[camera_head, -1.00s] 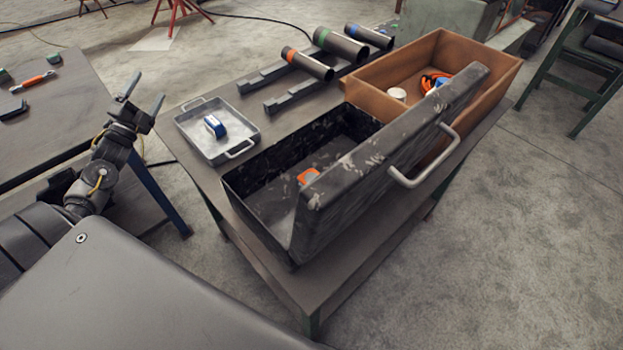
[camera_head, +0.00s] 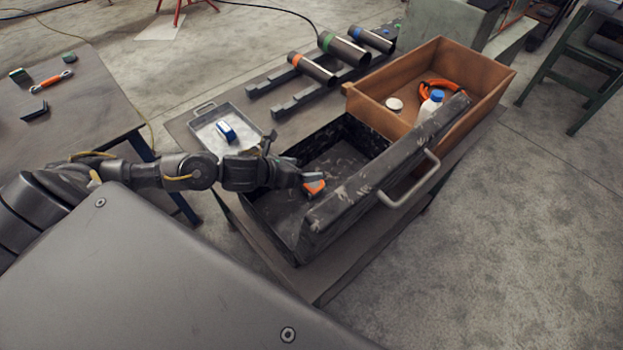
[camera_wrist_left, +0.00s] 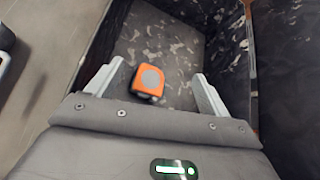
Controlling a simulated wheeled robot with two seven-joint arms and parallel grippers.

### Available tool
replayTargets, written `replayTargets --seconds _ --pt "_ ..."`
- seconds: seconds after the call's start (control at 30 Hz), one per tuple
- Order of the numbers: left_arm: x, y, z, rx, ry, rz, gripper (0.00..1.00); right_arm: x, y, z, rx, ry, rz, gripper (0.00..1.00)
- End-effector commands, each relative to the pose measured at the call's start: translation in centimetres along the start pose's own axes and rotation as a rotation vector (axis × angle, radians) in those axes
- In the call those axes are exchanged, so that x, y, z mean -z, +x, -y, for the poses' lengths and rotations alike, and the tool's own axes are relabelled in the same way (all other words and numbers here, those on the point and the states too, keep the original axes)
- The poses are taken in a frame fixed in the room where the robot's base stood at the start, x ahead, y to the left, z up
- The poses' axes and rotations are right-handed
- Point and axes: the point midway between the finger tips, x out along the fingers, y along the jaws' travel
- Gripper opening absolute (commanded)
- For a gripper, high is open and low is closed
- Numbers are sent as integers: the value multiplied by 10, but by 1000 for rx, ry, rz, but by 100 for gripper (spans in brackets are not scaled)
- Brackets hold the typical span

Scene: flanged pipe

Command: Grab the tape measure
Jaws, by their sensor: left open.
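The tape measure (camera_head: 314,185) is a small orange block with a grey round face. It lies inside the black toolbox (camera_head: 268,208), near the raised lid. In the left wrist view the tape measure (camera_wrist_left: 148,81) sits between the two spread fingers, nearer the left one, with clear space on both sides. My left gripper (camera_head: 290,168) is open and empty over the toolbox; it also shows in the left wrist view (camera_wrist_left: 155,88). Its forearm covers part of the toolbox's left side. My right gripper is not in view.
The toolbox lid (camera_head: 385,170) stands up with a grey handle. A metal tray (camera_head: 205,112) with a blue and white item (camera_head: 226,132) is behind my left arm. A wooden crate (camera_head: 480,95) and several pipes (camera_head: 345,50) are further back.

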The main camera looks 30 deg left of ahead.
Motion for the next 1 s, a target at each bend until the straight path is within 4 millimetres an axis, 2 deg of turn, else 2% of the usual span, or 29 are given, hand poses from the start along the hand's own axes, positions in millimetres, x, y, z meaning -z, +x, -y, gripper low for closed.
replayTargets --seconds 0.03,0.2,0.37,0.47,0.7,0.8,1.0 --pt "7 -8 5 -19 55 -44 80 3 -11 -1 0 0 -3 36" --pt "34 -18 8 -67 198 -144 80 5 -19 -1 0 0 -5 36" --pt "41 -18 7 -76 227 -164 80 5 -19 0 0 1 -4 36" --pt "42 -10 6 -78 222 -163 80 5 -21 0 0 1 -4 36" --pt "46 26 2 -78 220 -162 80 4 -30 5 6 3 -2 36" --pt "48 34 2 -76 221 -162 80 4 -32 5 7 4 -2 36" --pt "48 38 1 -77 221 -161 80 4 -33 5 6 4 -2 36"
